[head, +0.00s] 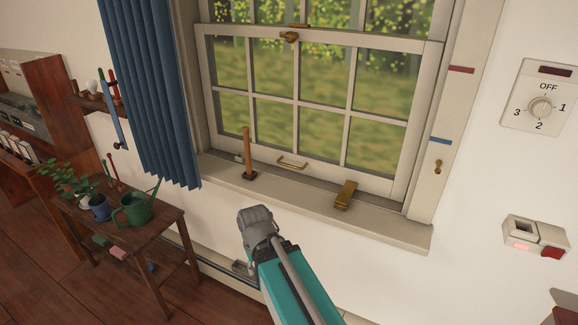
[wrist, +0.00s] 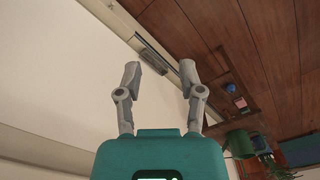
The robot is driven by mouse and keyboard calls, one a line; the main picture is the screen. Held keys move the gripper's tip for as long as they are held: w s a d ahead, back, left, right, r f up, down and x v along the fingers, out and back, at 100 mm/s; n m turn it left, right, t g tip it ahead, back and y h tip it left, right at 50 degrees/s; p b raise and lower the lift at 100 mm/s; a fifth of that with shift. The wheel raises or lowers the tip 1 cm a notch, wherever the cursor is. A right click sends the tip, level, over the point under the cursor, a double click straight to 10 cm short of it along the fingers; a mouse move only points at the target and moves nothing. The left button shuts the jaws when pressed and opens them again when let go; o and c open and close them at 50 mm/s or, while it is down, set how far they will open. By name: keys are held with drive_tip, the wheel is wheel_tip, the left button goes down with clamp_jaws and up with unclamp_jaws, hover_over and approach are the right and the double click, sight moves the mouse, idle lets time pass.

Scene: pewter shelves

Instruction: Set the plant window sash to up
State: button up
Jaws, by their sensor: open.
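The window's lower sash (head: 300,100), a pale frame with several panes, sits down with its bottom rail at the sill (head: 310,198). A brass pull handle (head: 292,163) is on its bottom rail. A brass catch (head: 289,37) is at its top rail. A wooden stick (head: 247,150) stands upright in a dark base at the sill's left, and a brass piece (head: 345,195) sits at the right. My gripper (wrist: 160,68) is open and empty in the wrist view, pointing along the wall towards the floor. My arm is below the sill in the head view, apart from the sash.
A blue curtain (head: 150,90) hangs left of the window. A wooden table (head: 125,225) at left holds a watering can (head: 138,209) and a potted plant (head: 98,207). The right jamb has red (head: 461,70) and blue (head: 440,141) marks. A dial (head: 540,107) is on the right wall.

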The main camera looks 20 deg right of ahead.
drive_tip(key=w+d+r+n+t+h, duration=0.1)
drive_tip(key=w+d+r+h, duration=0.1)
drive_tip(key=w, duration=0.3)
drive_tip(key=w+d+r+h, duration=0.3)
drive_tip(key=w+r+h, duration=0.1)
drive_tip(key=w+h, duration=0.1)
drive_tip(key=w+d+r+n+t+h, duration=0.1)
drive_tip(key=w+d+r+h, duration=0.2)
drive_tip(key=w, duration=0.4)
drive_tip(key=shift+d+n+t+h, duration=0.2)
drive_tip(key=shift+n+t+h, duration=0.1)
drive_tip(key=shift+h, duration=0.3)
drive_tip(key=n+t+h, duration=0.1)
drive_tip(key=h, duration=0.3)
approach(288, 165)
drive_tip(key=a, duration=0.2)
drive_tip(key=s+a, duration=0.1)
drive_tip(key=shift+s+a+f, duration=0.1)
drive_tip(key=shift+a+f, duration=0.05)
drive_tip(key=shift+f, duration=0.2)
drive_tip(key=shift+w+r+t, duration=0.25)
drive_tip(key=shift+r+t, duration=0.05)
drive_tip(key=shift+r, duration=0.05)
drive_tip(key=b+x, duration=0.2)
drive_tip(key=x, duration=1.1)
drive_tip(key=shift+d, duration=0.4)
